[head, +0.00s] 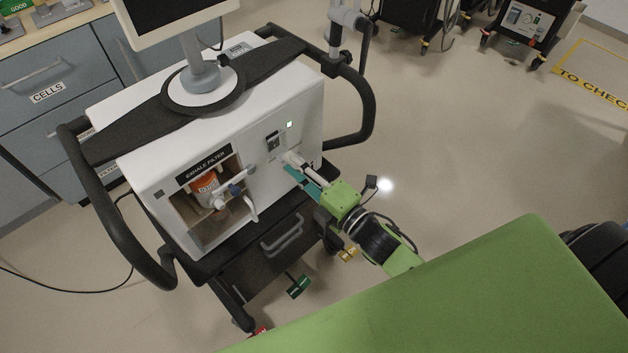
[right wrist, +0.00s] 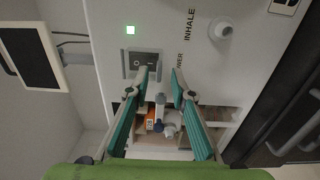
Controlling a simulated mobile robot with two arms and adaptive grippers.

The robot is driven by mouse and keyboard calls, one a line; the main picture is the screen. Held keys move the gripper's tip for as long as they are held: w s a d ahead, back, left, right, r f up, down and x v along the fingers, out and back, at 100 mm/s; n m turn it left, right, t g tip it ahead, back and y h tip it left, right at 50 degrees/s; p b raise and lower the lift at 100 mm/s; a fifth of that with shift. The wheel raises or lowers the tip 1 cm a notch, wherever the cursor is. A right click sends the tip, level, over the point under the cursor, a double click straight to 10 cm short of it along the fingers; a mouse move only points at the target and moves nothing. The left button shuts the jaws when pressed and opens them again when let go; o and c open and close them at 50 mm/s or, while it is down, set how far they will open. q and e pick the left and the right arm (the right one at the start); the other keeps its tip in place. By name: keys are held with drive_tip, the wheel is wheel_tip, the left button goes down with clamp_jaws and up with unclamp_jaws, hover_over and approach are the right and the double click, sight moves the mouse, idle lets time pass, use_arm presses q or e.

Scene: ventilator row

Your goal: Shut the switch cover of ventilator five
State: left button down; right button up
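A white ventilator (head: 240,110) stands in front of me; no number five is readable on it. Its power switch (head: 276,142) is a small dark panel on the front face, below a lit green lamp (head: 289,125). In the right wrist view the switch (right wrist: 143,60) sits in a grey frame beside the word POWER. I cannot make out its cover or how that stands. My right gripper (head: 289,163) is just below the switch. In the right wrist view its fingers (right wrist: 160,76) are apart and empty, the left tip overlapping the switch's lower edge. My left gripper is out of view.
An open bay labelled EXHALE FILTER (head: 205,164) holds an orange-and-white canister (head: 205,190) and pipe fittings. Black handlebars (head: 368,100) curve around the ventilator. An INHALE port (right wrist: 221,29) protrudes near the switch.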

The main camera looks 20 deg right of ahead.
drive_tip(key=v, duration=1)
drive_tip(key=s+d+f+m+g+h, duration=0.2)
drive_tip(key=s+f+m+g, duration=0.15)
drive_tip(key=f, duration=0.75)
drive_tip(key=s+d+f+m+g+h, duration=0.2)
drive_tip(key=s+f+m, duration=0.15)
drive_tip(key=f, duration=0.85)
drive_tip(key=s+d+f+m+g+h, duration=0.15)
drive_tip(key=f+m, duration=0.35)
drive_tip(key=f, duration=0.6)
drive_tip(key=s+f+m+g, duration=0.2)
drive_tip(key=s+f, duration=0.3)
drive_tip(key=s, duration=0.3)
drive_tip(key=s+f+m+g, duration=0.3)
drive_tip(key=s+f, duration=0.3)
drive_tip(key=s, duration=0.3)
drive_tip(key=s+f+m+g+h+p, duration=0.1)
drive_tip(key=s+f+m+g, duration=0.1)
drive_tip(key=s+f+g, duration=0.2)
drive_tip(key=s+f, duration=0.2)
drive_tip(key=s, duration=0.2)
drive_tip(key=shift+s+a+m, duration=0.2)
drive_tip(key=shift+s+m, duration=0.1)
drive_tip(key=shift+m, duration=0.1)
drive_tip(key=shift+r, duration=0.1)
